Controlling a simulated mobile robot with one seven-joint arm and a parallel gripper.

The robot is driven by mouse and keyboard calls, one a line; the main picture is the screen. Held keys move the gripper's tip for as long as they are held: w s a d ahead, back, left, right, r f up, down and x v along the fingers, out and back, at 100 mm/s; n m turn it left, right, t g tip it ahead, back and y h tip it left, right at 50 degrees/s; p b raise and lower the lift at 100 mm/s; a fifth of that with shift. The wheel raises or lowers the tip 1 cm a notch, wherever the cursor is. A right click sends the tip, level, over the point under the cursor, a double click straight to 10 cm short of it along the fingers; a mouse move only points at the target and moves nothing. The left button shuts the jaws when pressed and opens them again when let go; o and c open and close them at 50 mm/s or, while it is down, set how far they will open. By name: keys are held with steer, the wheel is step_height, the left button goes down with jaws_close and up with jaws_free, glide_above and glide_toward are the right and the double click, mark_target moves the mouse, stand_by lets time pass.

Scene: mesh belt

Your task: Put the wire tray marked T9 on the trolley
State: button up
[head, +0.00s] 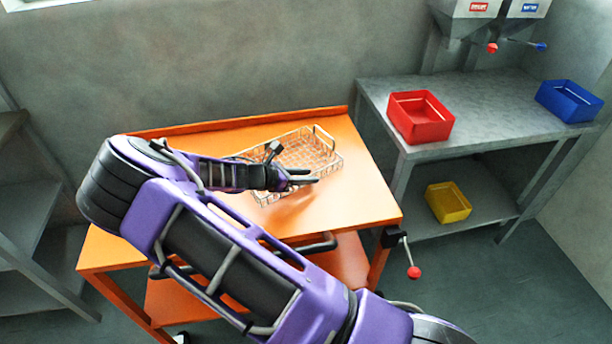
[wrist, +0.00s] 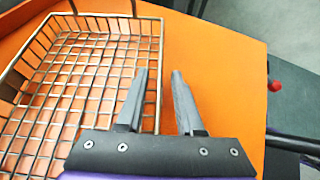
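The wire tray (head: 318,146) rests on the orange top of the trolley (head: 365,205), towards its back right. It is an open mesh basket with a raised handle at its far end. No T9 mark can be read on it. In the wrist view the tray (wrist: 75,85) fills the left side, lying on the orange top (wrist: 215,70). My gripper (head: 315,176) is at the tray's near long side. In the wrist view its fingers (wrist: 160,73) are apart, with the tray's side rim showing between them. Whether either finger touches the wire cannot be told.
A grey bench (head: 490,107) stands right of the trolley, holding a red bin (head: 420,118) and a blue bin (head: 568,101). A yellow bin (head: 448,202) is on its lower shelf. A red-knobbed lever (head: 413,271) sticks out at the trolley's right corner. The front-right trolley top is clear.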

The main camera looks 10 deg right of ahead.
steer(key=v, duration=1.2)
steer(key=shift+a, duration=0.1)
